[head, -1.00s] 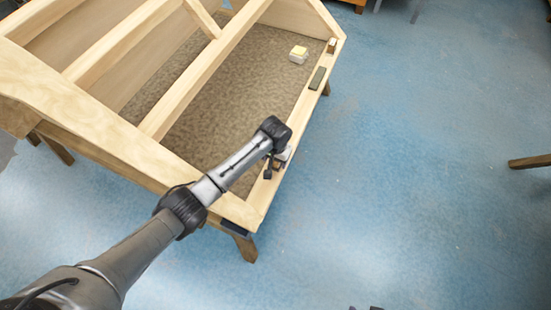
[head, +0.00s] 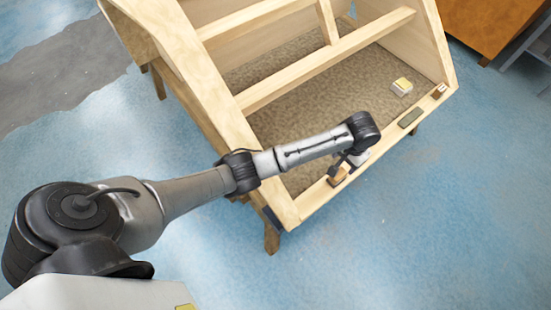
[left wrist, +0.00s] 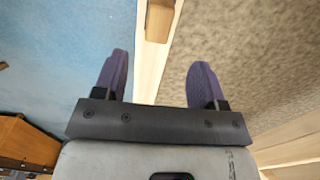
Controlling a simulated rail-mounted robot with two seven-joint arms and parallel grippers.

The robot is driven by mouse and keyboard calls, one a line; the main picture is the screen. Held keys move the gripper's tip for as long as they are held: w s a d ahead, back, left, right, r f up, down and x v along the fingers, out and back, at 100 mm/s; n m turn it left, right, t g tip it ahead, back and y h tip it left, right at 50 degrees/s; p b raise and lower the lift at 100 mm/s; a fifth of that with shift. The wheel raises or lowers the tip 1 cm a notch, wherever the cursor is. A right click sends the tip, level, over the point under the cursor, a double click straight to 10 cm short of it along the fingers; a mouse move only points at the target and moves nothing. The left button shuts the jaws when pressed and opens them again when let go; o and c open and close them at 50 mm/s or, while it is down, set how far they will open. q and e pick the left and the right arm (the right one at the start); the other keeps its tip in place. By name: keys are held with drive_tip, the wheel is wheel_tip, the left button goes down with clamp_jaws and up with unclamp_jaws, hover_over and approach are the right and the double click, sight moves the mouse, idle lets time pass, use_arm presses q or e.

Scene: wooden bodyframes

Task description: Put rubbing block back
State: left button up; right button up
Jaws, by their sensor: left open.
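My left gripper (head: 343,168) is over the front rail of the wooden frame (head: 318,196), its jaws open and empty. In the left wrist view the two purple fingers (left wrist: 160,80) are spread on either side of the pale rail. A small brown wooden block (head: 338,177) sits on that rail by the gripper; in the left wrist view a block (left wrist: 160,20) lies ahead of the fingertips, cut by the top edge. A dark green flat block (head: 410,118) lies further along the rail. I cannot tell for sure which one is the rubbing block. My right gripper is not in view.
A white and yellow block (head: 402,87) stands on the brown mottled panel (head: 330,90) inside the frame. Another small brown block (head: 438,91) is at the rail's far end. Sloping wooden beams rise behind. An orange-brown cabinet (head: 492,25) is at top right. Blue floor is clear in front.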

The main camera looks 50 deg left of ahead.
use_arm(q)
drive_tip(key=shift+m+t+h, duration=0.6)
drive_tip(key=shift+m, duration=0.2)
drive_tip(key=s+f, duration=0.2)
drive_tip(key=s, duration=0.3)
drive_tip(key=s+d+f, duration=0.1)
drive_tip(key=s+f, duration=0.2)
drive_tip(key=s, duration=0.2)
drive_tip(key=s+f, duration=0.2)
drive_tip(key=s, duration=0.3)
drive_tip(key=shift+s+d+f, duration=0.15)
drive_tip(key=shift+s+d, duration=0.2)
drive_tip(key=s+a+r+t, duration=0.1)
drive_tip(key=s+a+r, duration=0.1)
drive_tip(key=s, duration=0.8)
drive_tip(key=s+a+r+t+y, duration=0.1)
drive_tip(key=s+a, duration=0.3)
drive_tip(key=s, duration=0.5)
drive_tip(key=shift+s+a+r, duration=0.35)
drive_tip(key=shift+s+r, duration=0.05)
drive_tip(key=shift+r, duration=0.45)
wheel_tip(320, 180, up, 34)
drive_tip(key=p, duration=3.4)
